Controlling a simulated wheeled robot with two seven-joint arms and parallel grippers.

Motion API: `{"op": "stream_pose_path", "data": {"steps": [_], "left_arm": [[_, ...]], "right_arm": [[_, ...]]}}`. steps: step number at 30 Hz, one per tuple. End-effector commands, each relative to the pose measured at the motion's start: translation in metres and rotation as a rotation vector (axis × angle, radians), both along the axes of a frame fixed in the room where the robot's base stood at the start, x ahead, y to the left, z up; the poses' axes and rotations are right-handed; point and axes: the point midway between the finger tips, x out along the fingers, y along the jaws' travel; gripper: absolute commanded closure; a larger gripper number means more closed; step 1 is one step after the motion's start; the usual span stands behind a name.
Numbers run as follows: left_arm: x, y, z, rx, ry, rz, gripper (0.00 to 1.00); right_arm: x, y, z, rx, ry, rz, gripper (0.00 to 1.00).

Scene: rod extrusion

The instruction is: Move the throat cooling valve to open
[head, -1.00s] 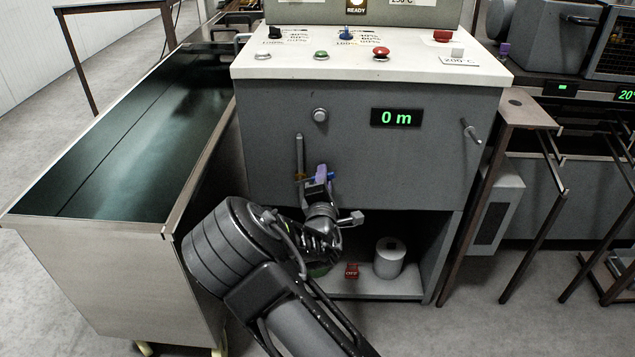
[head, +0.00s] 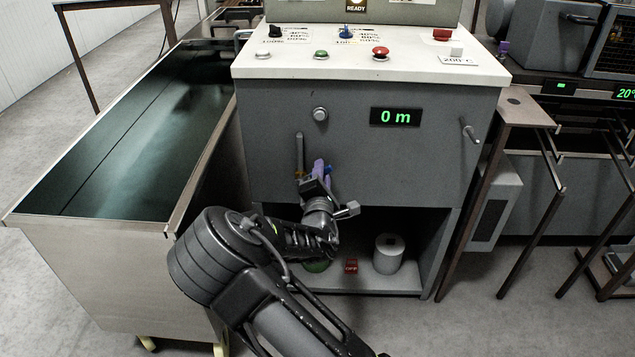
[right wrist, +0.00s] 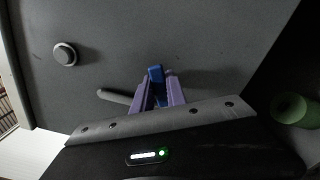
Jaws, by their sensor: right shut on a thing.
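The throat cooling valve shows as a blue handle (head: 328,171) beside a grey upright pipe (head: 299,150) on the front of the grey cabinet. My right gripper (head: 320,170) has purple fingers and reaches the handle from below. In the right wrist view the purple fingers (right wrist: 158,93) are shut on the blue handle (right wrist: 156,74), whose tip stands out between them. The pipe (right wrist: 115,97) lies to the left there. The valve body is mostly hidden by the gripper. My left gripper is out of view.
A round knob (head: 320,114) and a "0 m" display (head: 395,117) sit above on the cabinet front. A metal tank (head: 100,280) stands close on the left.

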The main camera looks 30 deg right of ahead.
Motion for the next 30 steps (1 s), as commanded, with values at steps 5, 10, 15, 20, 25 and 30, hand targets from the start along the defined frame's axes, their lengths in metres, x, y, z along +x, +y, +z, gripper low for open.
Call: {"op": "stream_pose_path", "data": {"steps": [5,10,15,20,25,30], "left_arm": [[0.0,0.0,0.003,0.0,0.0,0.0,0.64],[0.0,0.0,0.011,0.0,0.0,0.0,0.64],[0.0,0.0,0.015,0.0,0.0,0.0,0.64],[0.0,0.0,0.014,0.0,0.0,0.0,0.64],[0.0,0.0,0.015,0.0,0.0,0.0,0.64],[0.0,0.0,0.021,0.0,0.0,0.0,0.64]], "right_arm": [[0.001,0.001,0.002,-0.014,0.01,0.001,1.0],[0.003,0.004,0.008,-0.082,0.06,0.003,1.0],[0.004,0.006,0.01,-0.137,0.103,0.003,1.0],[0.004,0.006,0.009,-0.139,0.105,0.001,1.0],[0.005,0.006,0.01,-0.147,0.111,0.001,1.0],[0.007,0.01,0.016,-0.221,0.166,0.003,1.0]]}}
